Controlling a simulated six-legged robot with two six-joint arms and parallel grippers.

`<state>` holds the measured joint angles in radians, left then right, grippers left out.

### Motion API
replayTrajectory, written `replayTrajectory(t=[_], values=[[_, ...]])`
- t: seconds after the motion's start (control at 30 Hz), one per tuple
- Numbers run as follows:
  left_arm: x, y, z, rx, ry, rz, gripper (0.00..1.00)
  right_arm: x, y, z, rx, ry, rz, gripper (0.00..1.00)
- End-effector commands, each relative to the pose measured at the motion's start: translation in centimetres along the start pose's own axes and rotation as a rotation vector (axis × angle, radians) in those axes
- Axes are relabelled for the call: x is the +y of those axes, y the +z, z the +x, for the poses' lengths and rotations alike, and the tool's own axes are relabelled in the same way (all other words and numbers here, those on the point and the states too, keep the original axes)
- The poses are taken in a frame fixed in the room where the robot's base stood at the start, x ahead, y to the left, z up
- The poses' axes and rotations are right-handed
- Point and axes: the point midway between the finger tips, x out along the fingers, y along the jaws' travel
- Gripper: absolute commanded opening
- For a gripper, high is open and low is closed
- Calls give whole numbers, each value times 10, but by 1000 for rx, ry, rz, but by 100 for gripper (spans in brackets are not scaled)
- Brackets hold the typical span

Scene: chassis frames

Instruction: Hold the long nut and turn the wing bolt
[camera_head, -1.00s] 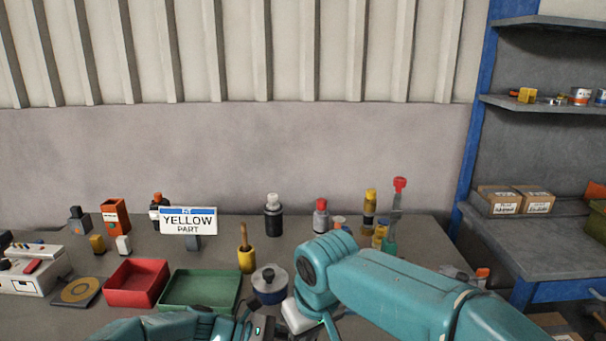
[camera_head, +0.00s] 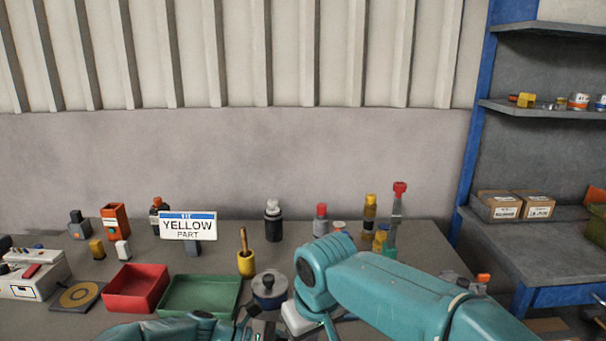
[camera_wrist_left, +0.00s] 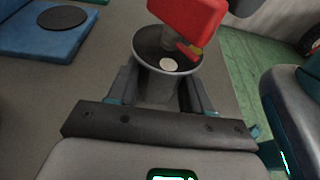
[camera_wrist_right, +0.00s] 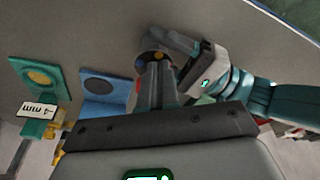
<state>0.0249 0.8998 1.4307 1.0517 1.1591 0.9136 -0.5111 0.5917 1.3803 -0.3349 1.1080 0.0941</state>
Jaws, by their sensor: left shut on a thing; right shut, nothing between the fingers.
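In the left wrist view my left gripper (camera_wrist_left: 157,92) is shut on a grey upright piece with a wide round cup-like top (camera_wrist_left: 150,64), which looks like the long nut. A red block-like part (camera_wrist_left: 188,18) with a small yellow-and-red tip sits over its far side; I cannot tell whether it is the wing bolt. In the right wrist view my right gripper (camera_wrist_right: 156,84) is shut and empty. Its tips are close to a dark round end with an orange mark (camera_wrist_right: 150,60), beside my left gripper (camera_wrist_right: 190,47). Whether they touch is unclear. In the head view the held piece is mostly hidden.
A red tray (camera_head: 137,290), a green tray (camera_head: 200,296) and a lidded blue-grey pot (camera_head: 270,289) stand on the bench. A sign reading "YELLOW PART" (camera_head: 188,226) and several bottles stand behind. A blue tile (camera_wrist_right: 104,88) shows in the right wrist view.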

Motion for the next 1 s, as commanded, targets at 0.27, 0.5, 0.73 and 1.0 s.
replayTrajectory(t=[0.27,0.5,0.73,1.0], values=[[0,0,0,0,0,0,33,3,1,0,1,0,0,0],[0,0,0,0,0,0,33,9,2,-1,1,0,1,0],[0,0,0,0,0,0,33,15,2,-1,1,0,1,0],[0,0,0,0,0,0,33,23,1,0,0,0,1,0]])
